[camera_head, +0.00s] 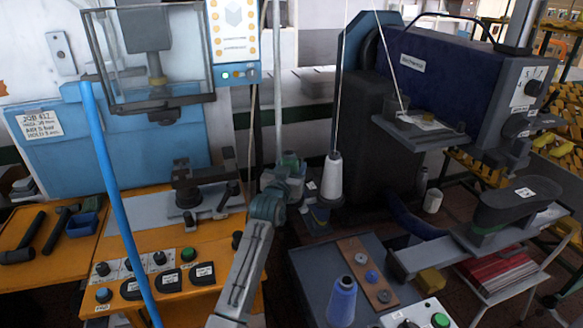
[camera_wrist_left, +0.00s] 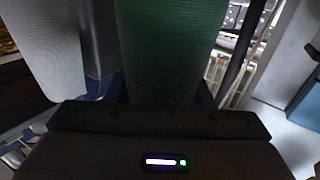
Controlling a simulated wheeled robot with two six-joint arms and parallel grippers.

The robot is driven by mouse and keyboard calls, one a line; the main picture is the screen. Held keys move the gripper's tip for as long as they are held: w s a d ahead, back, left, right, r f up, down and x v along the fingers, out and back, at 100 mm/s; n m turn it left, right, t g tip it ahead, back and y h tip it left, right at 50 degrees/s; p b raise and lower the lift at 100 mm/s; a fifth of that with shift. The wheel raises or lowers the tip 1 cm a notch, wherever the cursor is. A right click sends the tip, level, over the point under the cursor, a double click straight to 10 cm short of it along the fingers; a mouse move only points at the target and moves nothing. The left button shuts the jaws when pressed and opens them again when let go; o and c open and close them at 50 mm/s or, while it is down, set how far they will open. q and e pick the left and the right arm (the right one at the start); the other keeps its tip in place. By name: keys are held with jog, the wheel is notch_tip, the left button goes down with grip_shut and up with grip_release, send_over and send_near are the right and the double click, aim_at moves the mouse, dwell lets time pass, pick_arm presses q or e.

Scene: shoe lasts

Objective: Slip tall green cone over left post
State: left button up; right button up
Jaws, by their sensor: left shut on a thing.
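The green cone (camera_wrist_left: 168,45) stands large in the middle of the left wrist view, right in front of my left gripper (camera_wrist_left: 165,100), which is shut on it. In the head view my left gripper (camera_head: 290,166) is just left of a white cone (camera_head: 332,182), and little of the green cone can be told apart from it. The white cone stands upright, and also shows close at the left of the wrist view (camera_wrist_left: 45,40), apart from the green cone. I cannot make out the left post; my arm and gripper cover that area. My right gripper is not in view.
A dark blue sewing machine (camera_head: 440,75) stands to the right, with threads above the white cone. A blue cone (camera_head: 341,302) stands at the front. An orange bench (camera_head: 70,270) with a blue press is at left. A thin grey rod (camera_head: 278,80) rises behind my gripper.

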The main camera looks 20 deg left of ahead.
pick_arm(q)
jog(key=o, duration=1.2)
jog(key=shift+f, duration=0.15)
jog(key=shift+s, duration=0.6)
jog(key=s+b, duration=0.2)
jog(key=s, duration=0.7)
jog(key=shift+s+b, duration=0.35)
jog(key=shift+b, duration=0.05)
